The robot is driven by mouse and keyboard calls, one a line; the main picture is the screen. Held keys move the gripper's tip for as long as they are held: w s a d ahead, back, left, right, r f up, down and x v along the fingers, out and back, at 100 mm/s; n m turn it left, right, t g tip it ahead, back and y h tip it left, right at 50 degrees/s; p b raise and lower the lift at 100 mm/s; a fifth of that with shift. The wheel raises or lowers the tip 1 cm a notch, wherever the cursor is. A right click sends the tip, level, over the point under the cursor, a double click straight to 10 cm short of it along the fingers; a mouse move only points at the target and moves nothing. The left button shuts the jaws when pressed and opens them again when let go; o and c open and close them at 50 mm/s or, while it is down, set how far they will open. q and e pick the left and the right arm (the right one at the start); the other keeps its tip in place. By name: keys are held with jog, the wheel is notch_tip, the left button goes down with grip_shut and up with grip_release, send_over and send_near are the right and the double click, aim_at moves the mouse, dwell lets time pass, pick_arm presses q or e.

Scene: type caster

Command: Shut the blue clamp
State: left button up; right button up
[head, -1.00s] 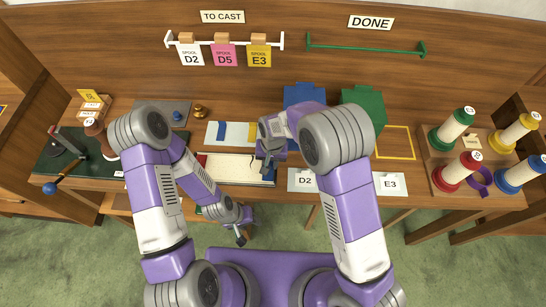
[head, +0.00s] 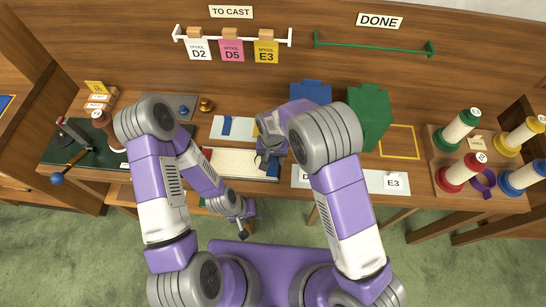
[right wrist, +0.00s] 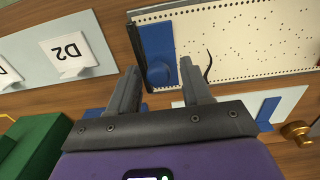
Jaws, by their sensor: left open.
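The blue clamp (head: 272,170) is at the right end of a cream perforated board (head: 238,164) on the bench. The right wrist view shows it as a blue plate with a round knob (right wrist: 160,72) and a dark strip along one edge. My right gripper (head: 265,164) is over this end of the board and hides part of the clamp. In the right wrist view its fingers (right wrist: 159,75) are apart, with the knob seen between the tips; contact cannot be told. My left gripper (head: 243,233) hangs low in front of the bench, open and away from the clamp.
A dark wavy strand (right wrist: 209,66) lies on the board beside the clamp. A blue block (head: 311,92) and a green block (head: 369,117) stand behind my right arm. A spool rack (head: 470,155) is at the right, and a dark green mat (head: 85,150) at the left.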

aim_at(273, 160)
notch_tip(273, 160, up, 8)
jog(key=shift+f, duration=0.2)
pick_arm(q)
jog(key=shift+r, duration=0.15)
jog(key=shift+s, duration=0.1)
pick_arm(e)
jog(key=shift+s+f, duration=0.1)
jog(key=shift+s, duration=0.05)
dwell(0.4)
